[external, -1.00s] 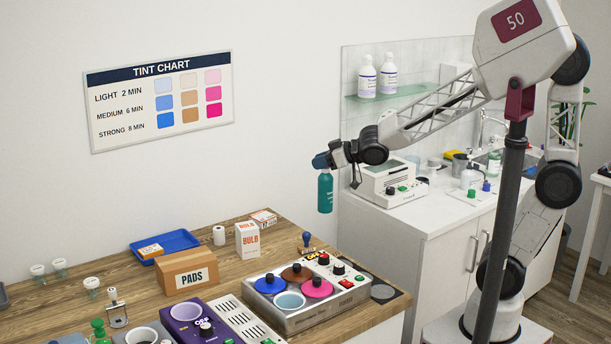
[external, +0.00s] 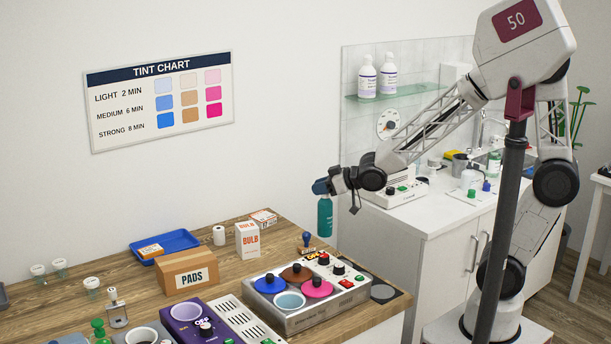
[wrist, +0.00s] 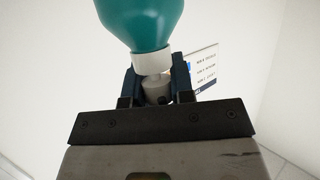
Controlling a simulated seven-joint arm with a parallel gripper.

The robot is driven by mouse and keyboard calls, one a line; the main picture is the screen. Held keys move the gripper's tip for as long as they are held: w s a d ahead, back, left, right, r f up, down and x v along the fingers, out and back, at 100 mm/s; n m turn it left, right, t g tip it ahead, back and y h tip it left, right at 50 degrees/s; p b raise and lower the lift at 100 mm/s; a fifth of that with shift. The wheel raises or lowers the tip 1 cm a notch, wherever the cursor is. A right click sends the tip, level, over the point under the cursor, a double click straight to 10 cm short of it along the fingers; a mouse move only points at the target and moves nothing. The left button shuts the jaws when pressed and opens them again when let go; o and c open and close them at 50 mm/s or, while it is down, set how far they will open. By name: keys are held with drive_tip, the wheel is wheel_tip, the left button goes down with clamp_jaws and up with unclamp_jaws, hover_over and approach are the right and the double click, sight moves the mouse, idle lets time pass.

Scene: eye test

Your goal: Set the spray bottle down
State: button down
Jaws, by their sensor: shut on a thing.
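The teal spray bottle (external: 325,217) hangs upright in the air from my gripper (external: 322,187), above the far right part of the wooden table (external: 222,274). My gripper is shut on the bottle's top. In the wrist view, the teal body of the spray bottle (wrist: 142,22) and its white collar show, with the dark fingers of my gripper (wrist: 157,88) on both sides of the white neck. The bottle is clear of the table.
A BULB box (external: 248,240), a PADS box (external: 187,272) and a blue tray (external: 165,243) stand to the left. A white counter (external: 430,212) lies behind right.

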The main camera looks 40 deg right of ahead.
drive_tip(key=shift+w, duration=0.1)
drive_tip(key=w+a+f, duration=0.1)
drive_tip(key=w+a, duration=0.7)
drive_tip(key=w, duration=0.5)
drive_tip(key=shift+w+f, duration=0.2)
drive_tip(key=shift+w, duration=0.15)
drive_tip(key=shift+f, duration=1.85)
drive_tip(key=c, duration=1)
unclamp_jaws()
drive_tip(key=shift+f, duration=0.1)
drive_tip(key=shift+v, duration=6.05)
